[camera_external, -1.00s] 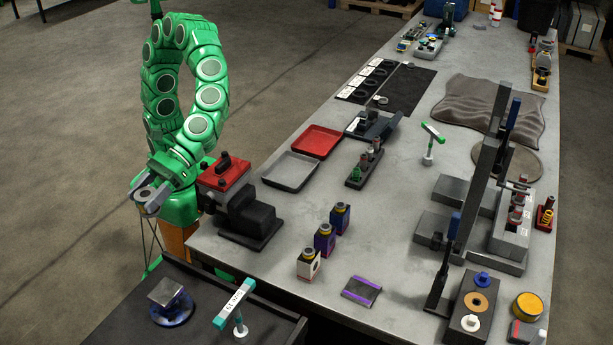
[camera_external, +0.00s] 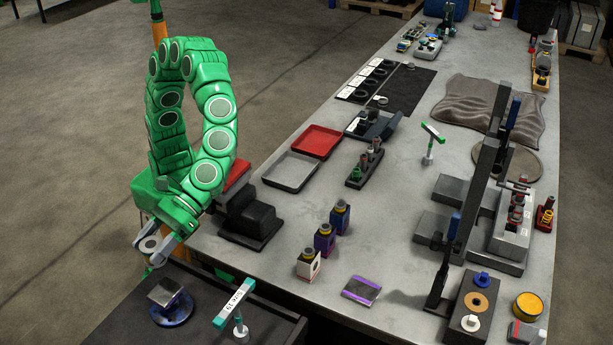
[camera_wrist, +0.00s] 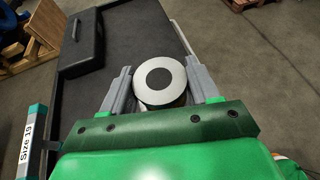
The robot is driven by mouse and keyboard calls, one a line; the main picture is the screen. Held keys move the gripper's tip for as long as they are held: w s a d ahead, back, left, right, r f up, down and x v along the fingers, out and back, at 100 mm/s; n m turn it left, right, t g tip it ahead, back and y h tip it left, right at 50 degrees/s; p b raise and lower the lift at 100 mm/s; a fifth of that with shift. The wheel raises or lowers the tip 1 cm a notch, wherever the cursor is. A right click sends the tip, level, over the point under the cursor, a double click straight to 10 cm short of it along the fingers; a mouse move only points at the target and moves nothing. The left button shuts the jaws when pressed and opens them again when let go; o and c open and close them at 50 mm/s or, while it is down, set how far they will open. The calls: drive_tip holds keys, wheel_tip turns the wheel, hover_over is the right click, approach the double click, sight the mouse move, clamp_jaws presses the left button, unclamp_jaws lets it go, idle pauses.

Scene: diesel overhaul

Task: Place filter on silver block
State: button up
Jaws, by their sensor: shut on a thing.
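My gripper (camera_external: 154,247) is shut on the filter (camera_external: 149,244), a short cylinder. In the wrist view the filter (camera_wrist: 160,79) shows a white ring-shaped end with a dark round centre, between the two grey fingers of my gripper (camera_wrist: 160,72). The silver block (camera_external: 166,290) sits tilted on a round blue base on the dark cart top. In the external view the held filter is above and slightly left of the block in the picture, apart from it. I cannot make out the silver block in the wrist view.
A green-and-white "Size 19" sign (camera_external: 234,303) stands on the dark cart (camera_external: 120,318), right of the block. A black case (camera_wrist: 82,42) lies on a dark surface in the wrist view. A grey workbench (camera_external: 400,215) with a red tray (camera_external: 317,141) and many parts is to the right.

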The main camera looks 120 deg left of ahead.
drive_tip(key=shift+w+d+f, duration=0.4)
drive_tip(key=shift+f, duration=0.35)
drive_tip(key=shift+w+d+f, duration=0.45)
drive_tip(key=shift+f, duration=0.25)
drive_tip(key=shift+w+d+f, duration=0.4)
drive_tip(key=shift+f, duration=1.7)
drive_tip(key=shift+f, duration=0.1)
drive_tip(key=o, duration=1.1)
drive_tip(key=shift+a+r, duration=0.15)
drive_tip(key=shift+r, duration=0.05)
drive_tip(key=v, duration=1.1)
drive_tip(key=shift+w+a+r, duration=0.1)
drive_tip(key=shift+a+r, duration=0.05)
drive_tip(key=shift+a, duration=0.2)
